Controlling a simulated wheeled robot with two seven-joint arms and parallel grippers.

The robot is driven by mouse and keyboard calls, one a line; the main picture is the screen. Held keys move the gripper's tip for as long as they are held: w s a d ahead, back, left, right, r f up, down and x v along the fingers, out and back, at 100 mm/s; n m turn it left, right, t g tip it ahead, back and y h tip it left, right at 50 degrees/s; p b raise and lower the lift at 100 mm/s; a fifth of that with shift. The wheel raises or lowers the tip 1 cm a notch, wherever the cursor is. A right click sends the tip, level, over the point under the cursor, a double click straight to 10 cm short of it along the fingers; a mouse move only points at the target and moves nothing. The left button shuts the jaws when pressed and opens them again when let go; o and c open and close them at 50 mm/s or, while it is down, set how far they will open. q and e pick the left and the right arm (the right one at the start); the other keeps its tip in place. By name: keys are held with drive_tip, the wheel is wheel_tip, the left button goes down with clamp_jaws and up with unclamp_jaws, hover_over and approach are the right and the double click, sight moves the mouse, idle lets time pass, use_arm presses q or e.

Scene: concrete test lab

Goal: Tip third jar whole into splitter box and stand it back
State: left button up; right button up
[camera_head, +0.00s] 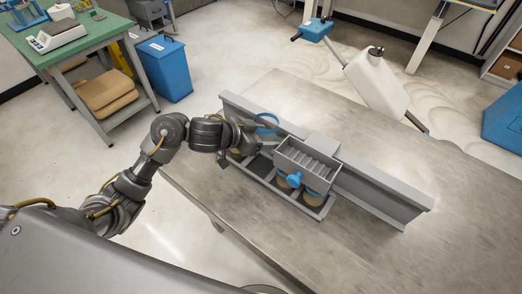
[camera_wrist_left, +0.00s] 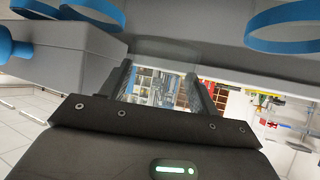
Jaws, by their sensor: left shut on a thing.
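The splitter box (camera_head: 305,160), a grey slatted hopper with a blue knob (camera_head: 293,180), stands in the middle of a long grey fixture. My left gripper (camera_head: 252,138) is at its left, shut on what looks like a clear jar with a blue ring (camera_head: 266,123). The jar's clear body is hard to make out and I cannot tell its contents or tilt. In the left wrist view my two fingers (camera_wrist_left: 165,85) flank a see-through body; the splitter box's grey side (camera_wrist_left: 75,60) is at left. My right gripper is out of view.
Round pans with tan contents (camera_head: 313,198) sit in the fixture's front tray below the box. A grey rail (camera_head: 385,193) runs behind. The table's front right is clear.

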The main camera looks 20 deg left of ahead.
use_arm(q)
drive_tip(key=shift+n+t, duration=0.4)
drive_tip(key=shift+t, duration=0.2)
wheel_tip(320, 180, down, 5)
drive_tip(key=shift+s+a+r+b, duration=0.1)
drive_tip(key=shift+s+r+b, duration=0.05)
drive_tip(key=shift+b, duration=0.45)
drive_tip(key=shift+a+f, duration=0.3)
drive_tip(key=shift+f, duration=0.1)
drive_tip(key=shift+f, duration=0.1)
wheel_tip(320, 180, down, 4)
drive_tip(key=b, duration=0.5)
drive_tip(key=shift+r, duration=0.2)
drive_tip(key=shift+p, duration=0.3)
drive_tip(key=shift+s+f, duration=0.1)
drive_tip(key=shift+f, duration=0.25)
drive_tip(key=shift+f, duration=0.2)
